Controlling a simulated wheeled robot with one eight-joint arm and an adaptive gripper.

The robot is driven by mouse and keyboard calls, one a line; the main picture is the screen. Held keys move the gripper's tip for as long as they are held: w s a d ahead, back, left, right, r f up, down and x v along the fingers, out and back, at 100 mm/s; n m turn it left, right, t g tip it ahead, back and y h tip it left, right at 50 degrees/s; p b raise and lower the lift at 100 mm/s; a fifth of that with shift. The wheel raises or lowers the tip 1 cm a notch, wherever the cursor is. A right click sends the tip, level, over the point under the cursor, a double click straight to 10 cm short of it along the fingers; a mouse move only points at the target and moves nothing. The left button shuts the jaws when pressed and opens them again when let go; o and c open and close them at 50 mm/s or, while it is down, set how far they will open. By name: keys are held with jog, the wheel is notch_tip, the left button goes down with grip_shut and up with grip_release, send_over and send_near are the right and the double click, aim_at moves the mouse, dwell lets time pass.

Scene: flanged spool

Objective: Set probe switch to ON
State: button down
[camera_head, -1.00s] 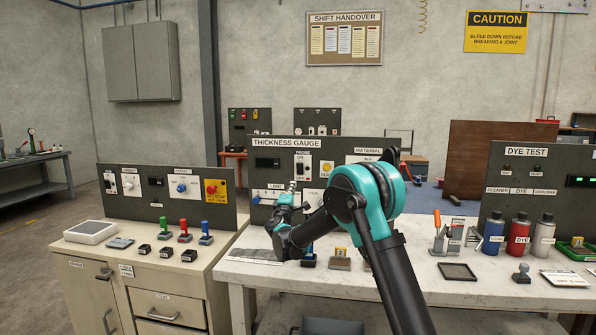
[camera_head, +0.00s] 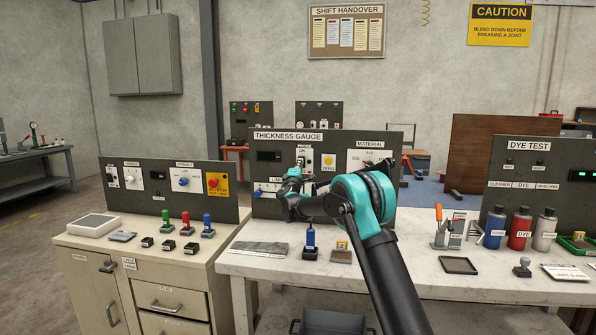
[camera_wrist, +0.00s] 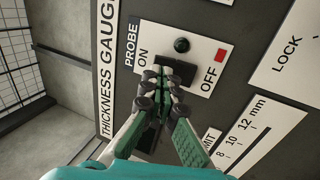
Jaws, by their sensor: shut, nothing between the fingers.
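The probe switch (camera_wrist: 177,68) is a dark rocker on a white plate marked PROBE, ON and OFF, on the dark thickness gauge panel (camera_head: 345,139). In the wrist view ON is at the left end and OFF, with a red square, at the right. My gripper (camera_wrist: 158,76) is shut and empty, its fingertips at or just in front of the rocker and overlapping its ON side. I cannot tell whether they touch it. The fingers hide part of the rocker, so its tilt is unclear. In the head view my gripper (camera_head: 293,176) is in front of the panel, below the PROBE label.
A round dark indicator (camera_wrist: 182,45) sits beside the rocker. A yellow ZERO button (camera_head: 328,161) and a limit scale (camera_wrist: 238,132) share the panel.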

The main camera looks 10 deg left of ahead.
jog(key=shift+w+r, duration=0.15)
jog(key=shift+w, duration=0.3)
jog(key=shift+w+r+g, duration=0.2)
jog(key=shift+w+g, duration=0.15)
jog(key=shift+g, duration=0.25)
jog(key=shift+s, duration=0.15)
jog(key=r+v, duration=0.2)
jog(key=v, duration=1.1)
jog(key=shift+s+r, duration=0.5)
jog(key=shift+r, duration=0.05)
jog(key=shift+d, duration=0.15)
